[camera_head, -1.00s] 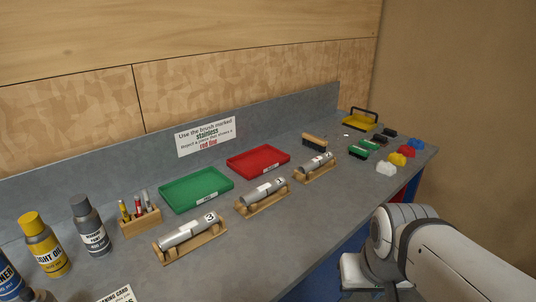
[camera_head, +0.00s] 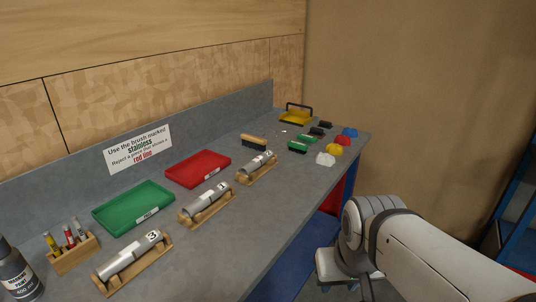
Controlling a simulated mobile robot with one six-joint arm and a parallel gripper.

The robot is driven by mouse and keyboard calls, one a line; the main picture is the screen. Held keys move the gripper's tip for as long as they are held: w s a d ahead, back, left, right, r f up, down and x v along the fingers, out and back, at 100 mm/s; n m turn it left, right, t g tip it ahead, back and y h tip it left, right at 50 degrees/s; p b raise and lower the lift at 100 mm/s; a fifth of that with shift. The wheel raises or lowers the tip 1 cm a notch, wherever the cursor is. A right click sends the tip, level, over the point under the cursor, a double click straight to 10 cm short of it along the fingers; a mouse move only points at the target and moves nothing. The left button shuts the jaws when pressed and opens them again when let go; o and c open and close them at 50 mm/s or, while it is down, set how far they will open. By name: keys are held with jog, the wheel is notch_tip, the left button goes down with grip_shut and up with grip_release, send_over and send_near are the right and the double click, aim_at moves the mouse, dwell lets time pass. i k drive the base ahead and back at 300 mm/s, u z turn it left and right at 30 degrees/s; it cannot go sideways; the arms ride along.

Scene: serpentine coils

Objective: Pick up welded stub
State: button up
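Three grey metal stubs lie in wooden cradles on the grey bench. The nearest stub (camera_head: 127,256) is at the lower left, with a label that seems to read 3. The middle stub (camera_head: 204,201) is in front of the red tray. The farthest stub (camera_head: 257,163) is nearer the back right. Their weld seams are too small to make out. My arm is at the lower right, beyond the bench's front edge. My gripper's fingers do not clearly show.
A green tray (camera_head: 134,207) and a red tray (camera_head: 198,169) stand behind the cradles. A marker holder (camera_head: 75,254) and a grey bottle (camera_head: 17,275) are at left.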

aim_at(260, 159)
jog(key=z, duration=1.65)
jog(key=i, duration=2.65)
jog(key=z, duration=5.7)
jog(key=i, duration=0.1)
jog(key=z, duration=2.5)
jog(key=i, duration=0.65)
jog(key=u, duration=0.1)
